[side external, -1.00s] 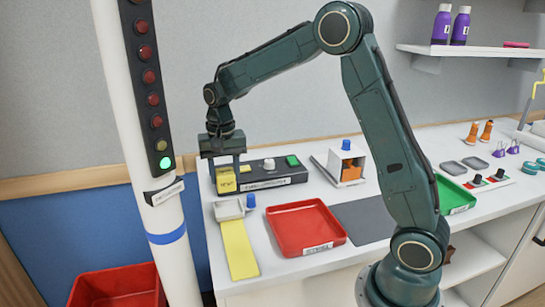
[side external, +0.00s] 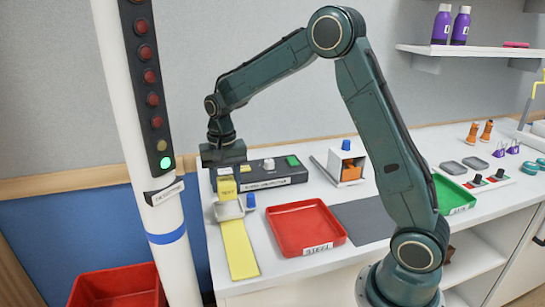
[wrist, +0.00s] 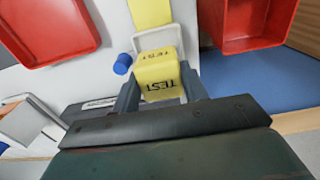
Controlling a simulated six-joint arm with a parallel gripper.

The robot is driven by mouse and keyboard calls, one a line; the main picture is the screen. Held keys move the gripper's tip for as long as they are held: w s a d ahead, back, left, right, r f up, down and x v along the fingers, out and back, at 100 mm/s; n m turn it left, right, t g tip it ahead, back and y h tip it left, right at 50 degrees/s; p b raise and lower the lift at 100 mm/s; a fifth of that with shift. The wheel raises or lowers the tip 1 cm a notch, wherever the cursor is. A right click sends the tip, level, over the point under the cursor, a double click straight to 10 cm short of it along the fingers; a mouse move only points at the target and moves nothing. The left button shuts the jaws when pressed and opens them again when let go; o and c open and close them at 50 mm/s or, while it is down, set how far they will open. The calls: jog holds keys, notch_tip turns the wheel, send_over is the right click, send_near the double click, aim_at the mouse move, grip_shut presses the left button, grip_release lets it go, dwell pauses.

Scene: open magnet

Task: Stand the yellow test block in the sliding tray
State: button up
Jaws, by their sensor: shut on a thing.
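The yellow test block (side external: 227,189), marked TEST, is held between the two fingers of my gripper (side external: 226,178). It also shows in the wrist view (wrist: 158,70), with my gripper (wrist: 160,86) shut on its sides. The small pale sliding tray (side external: 230,210) is at the left of the bench, at the end of a yellow strip (side external: 240,250). In the side view the block's lower end overlaps the tray's back edge. In the wrist view the tray (wrist: 150,38) shows just beyond the block. I cannot tell whether they touch.
A dark box (side external: 262,178) with a white knob and green button stands close behind. A blue knob (side external: 251,200) is right beside the tray. A red tray (side external: 305,228) labelled STEEL lies to the right. A light pole (side external: 160,160) stands at the left.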

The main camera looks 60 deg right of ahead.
aim_at(227, 194)
jog(key=shift+f, duration=2.1)
jog(key=shift+f, duration=0.15)
jog(key=o, duration=1.1)
notch_tip(227, 194, up, 13)
jog(key=shift+f, duration=0.1)
jog(key=shift+r, duration=0.55)
